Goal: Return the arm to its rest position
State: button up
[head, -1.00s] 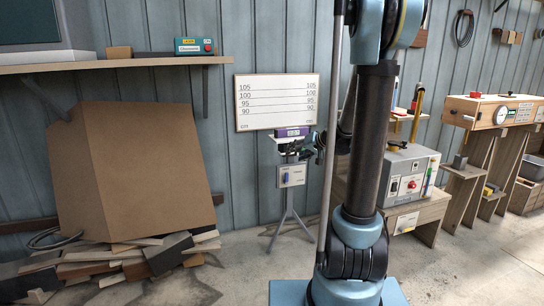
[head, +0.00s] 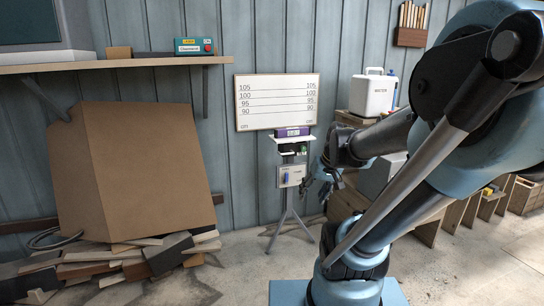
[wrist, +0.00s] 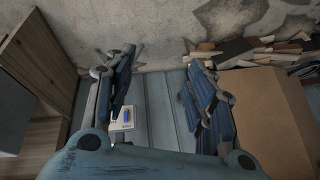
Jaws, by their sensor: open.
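My blue arm fills the right side of the head view, with its links folded and leaning right. My gripper (head: 322,180) hangs to the left of the arm, beside the tripod stand (head: 289,217) in the picture. In the wrist view my gripper (wrist: 163,85) has its two blue fingers spread wide. Nothing is between the fingertips but the view of wall and floor behind. A small white box with a blue mark (wrist: 122,124) shows behind the left finger in that view.
A purple-and-white device (head: 291,132) tops the stand. A whiteboard (head: 278,102) hangs behind it. Wood scraps (head: 120,262) and a large brown board (head: 135,170) are at left. A white water container (head: 373,95) and wooden benches (head: 455,212) are at right.

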jog(key=s+d+f+h, duration=0.1)
jog(key=s+d+f, duration=0.1)
jog(key=s, duration=0.3)
jog(key=s+d+f+g+h, duration=0.1)
jog(key=s+d+f, duration=0.1)
jog(key=s, duration=0.4)
jog(key=shift+d+f+m+g+h, duration=0.3)
jog(key=shift+d+h, duration=0.1)
jog(key=shift+d, duration=0.1)
jog(key=shift+w+f, duration=0.15)
jog(key=shift+w, duration=0.3)
dwell(1.1)
